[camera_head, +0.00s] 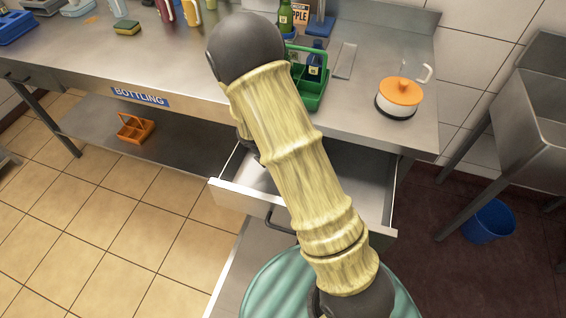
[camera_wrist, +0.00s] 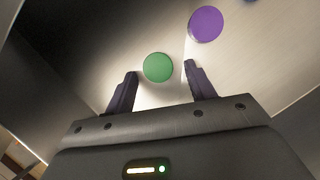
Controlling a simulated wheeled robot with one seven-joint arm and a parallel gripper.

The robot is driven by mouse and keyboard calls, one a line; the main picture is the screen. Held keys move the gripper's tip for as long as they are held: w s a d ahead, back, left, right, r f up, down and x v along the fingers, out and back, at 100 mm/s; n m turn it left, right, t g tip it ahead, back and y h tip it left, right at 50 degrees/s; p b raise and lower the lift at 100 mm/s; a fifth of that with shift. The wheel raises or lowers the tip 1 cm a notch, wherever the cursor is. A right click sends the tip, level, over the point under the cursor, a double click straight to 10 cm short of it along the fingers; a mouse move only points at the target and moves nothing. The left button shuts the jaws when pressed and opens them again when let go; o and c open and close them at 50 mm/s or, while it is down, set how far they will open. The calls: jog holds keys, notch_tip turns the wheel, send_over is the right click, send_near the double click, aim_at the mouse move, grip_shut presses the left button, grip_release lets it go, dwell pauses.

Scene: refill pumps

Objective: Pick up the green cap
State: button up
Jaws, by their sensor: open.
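The green cap (camera_wrist: 158,67) is a flat round disc in the wrist view. It lies on the pale metal floor of the open drawer (camera_head: 388,206). My gripper (camera_wrist: 160,72) is open, with its two dark fingers apart on the left and right of the cap in the picture. I cannot tell how far above the cap the fingertips are. In the head view my arm hides the gripper and much of the drawer, and the cap does not show there.
A purple cap (camera_wrist: 206,24) lies close to the green cap, beyond the right finger. The drawer walls stand around the gripper. On the counter above are a green caddy (camera_head: 312,92) and a white pot with an orange lid (camera_head: 398,96).

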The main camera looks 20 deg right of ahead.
dwell(0.4)
jog(key=c, duration=0.8)
jog(key=shift+r, duration=0.1)
notch_tip(320, 180, up, 10)
jog(key=p, duration=0.2)
jog(key=shift+p, duration=0.35)
